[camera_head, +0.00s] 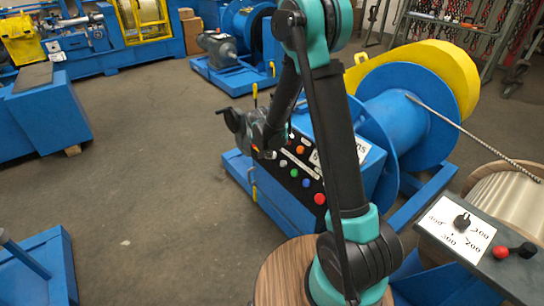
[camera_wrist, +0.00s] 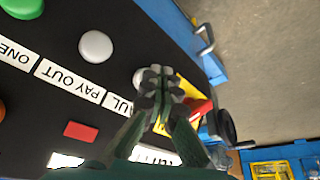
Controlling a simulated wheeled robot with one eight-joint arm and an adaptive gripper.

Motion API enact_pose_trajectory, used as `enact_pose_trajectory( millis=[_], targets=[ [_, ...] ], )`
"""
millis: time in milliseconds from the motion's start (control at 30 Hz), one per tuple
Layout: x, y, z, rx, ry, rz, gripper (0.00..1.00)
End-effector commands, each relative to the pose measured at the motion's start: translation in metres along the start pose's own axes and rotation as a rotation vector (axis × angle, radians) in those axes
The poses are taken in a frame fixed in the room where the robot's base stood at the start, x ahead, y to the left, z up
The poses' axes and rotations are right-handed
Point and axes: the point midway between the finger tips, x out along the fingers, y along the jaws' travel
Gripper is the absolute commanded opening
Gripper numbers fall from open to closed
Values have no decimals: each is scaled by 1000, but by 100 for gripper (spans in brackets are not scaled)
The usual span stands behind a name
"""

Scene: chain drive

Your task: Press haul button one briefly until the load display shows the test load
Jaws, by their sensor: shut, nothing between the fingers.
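The black control panel (camera_head: 309,181) is on the blue winch frame, with several coloured buttons. In the wrist view it fills the left, with upside-down labels. My gripper (camera_wrist: 158,72) is shut and empty, its tips over the panel's edge area; it also shows in the head view (camera_head: 264,151). A pale round button (camera_wrist: 138,77) shows partly behind the fingertips; contact cannot be told. Beside it a label (camera_wrist: 117,103) reads "AUL", the rest hidden. A white button (camera_wrist: 96,45) sits by the "PAY OUT" label (camera_wrist: 66,76). No load reading is legible.
A green button (camera_wrist: 21,7) and a red rectangle (camera_wrist: 80,130) are also on the panel. A yellow and red part (camera_wrist: 197,106) lies right of the fingers. A numbered dial plate (camera_head: 457,228) with a black knob stands right. Floor at left is open.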

Motion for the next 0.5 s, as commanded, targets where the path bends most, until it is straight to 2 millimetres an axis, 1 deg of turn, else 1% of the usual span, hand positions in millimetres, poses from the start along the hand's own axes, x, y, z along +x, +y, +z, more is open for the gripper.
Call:
enact_pose_trajectory(
  millis=[200,500],
  targets=[
    [-7,-5,6,0,0,0,0],
    [-8,-6,6,1,0,0,0]
  ],
)
